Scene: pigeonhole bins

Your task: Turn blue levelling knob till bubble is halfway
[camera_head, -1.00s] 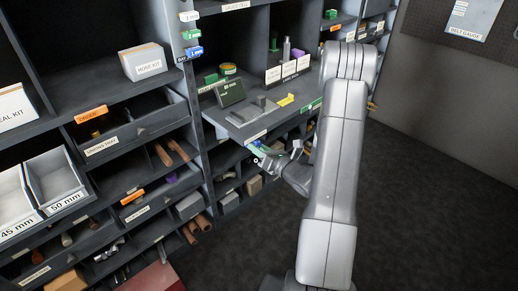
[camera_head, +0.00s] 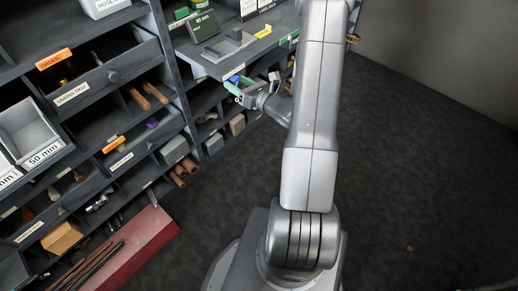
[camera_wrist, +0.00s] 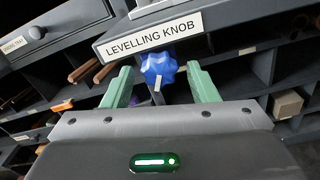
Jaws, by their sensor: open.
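The blue levelling knob (camera_wrist: 159,68) is a lobed star-shaped knob under the shelf-edge label "LEVELLING KNOB" (camera_wrist: 154,35) in the wrist view. My gripper (camera_wrist: 160,70) is open, with one green finger on each side of the knob and a visible gap on both sides. In the head view my gripper (camera_head: 243,88) is at the front edge of the grey shelf (camera_head: 222,66), with a bit of the blue knob (camera_head: 234,79) showing by it. I cannot make out a bubble in either view.
Pigeonholes with brown rolls (camera_head: 154,92) lie left and below.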

